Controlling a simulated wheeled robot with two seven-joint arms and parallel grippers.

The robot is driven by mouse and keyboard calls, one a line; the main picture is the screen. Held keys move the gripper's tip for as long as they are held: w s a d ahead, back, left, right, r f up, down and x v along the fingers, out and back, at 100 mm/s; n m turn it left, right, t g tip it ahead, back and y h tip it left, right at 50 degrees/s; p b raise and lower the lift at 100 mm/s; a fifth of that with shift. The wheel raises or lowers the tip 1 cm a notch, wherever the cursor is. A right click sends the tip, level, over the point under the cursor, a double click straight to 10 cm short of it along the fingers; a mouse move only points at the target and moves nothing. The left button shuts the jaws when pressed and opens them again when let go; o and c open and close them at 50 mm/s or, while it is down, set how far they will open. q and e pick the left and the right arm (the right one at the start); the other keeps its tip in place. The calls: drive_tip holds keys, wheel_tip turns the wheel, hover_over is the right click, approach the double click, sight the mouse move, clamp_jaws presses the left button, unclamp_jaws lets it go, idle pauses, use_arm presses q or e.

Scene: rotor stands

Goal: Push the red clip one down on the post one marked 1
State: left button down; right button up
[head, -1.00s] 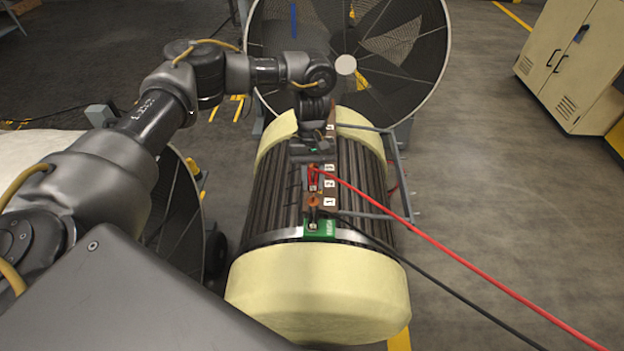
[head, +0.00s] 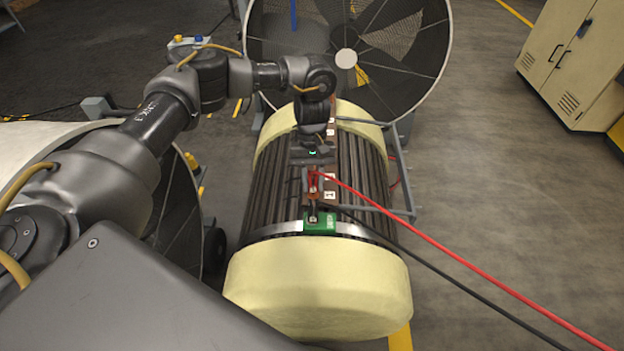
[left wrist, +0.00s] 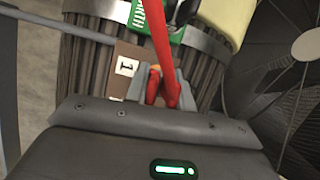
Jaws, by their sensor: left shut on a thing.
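My left gripper (head: 312,177) comes down over the top of the rotor, its fingers shut on the red clip (head: 313,185). In the left wrist view, the red clip (left wrist: 170,92) sits between the two finger plates (left wrist: 163,84), with an orange-copper bit showing beside it. The label marked 1 (head: 329,195) is on the brown strip beside the clip; it also shows in the left wrist view (left wrist: 127,67). Post one is mostly hidden by the clip and fingers, so I cannot tell how far down the clip sits. My right gripper is not in view.
A red cable (head: 440,251) runs from the clip to the lower right. A black cable (head: 425,264) runs from near the green EARTH plate (head: 325,222). A grey frame (head: 397,178) stands along the rotor's right side. A large fan-like disc (head: 400,40) stands behind.

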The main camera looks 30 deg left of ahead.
use_arm(q)
drive_tip(key=shift+f, duration=0.45)
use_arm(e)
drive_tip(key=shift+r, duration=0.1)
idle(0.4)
use_arm(q)
drive_tip(key=c, duration=1.1)
unclamp_jaws()
drive_tip(key=p+v, duration=0.1)
drive_tip(key=v, duration=0.9)
drive_tip(key=shift+r, duration=0.35)
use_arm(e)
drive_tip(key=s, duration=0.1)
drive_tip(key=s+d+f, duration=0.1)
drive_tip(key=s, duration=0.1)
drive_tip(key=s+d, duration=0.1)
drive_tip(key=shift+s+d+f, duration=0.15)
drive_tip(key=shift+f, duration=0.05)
use_arm(q)
drive_tip(key=shift+w+a+r+p, duration=0.1)
drive_tip(key=shift+p, duration=0.2)
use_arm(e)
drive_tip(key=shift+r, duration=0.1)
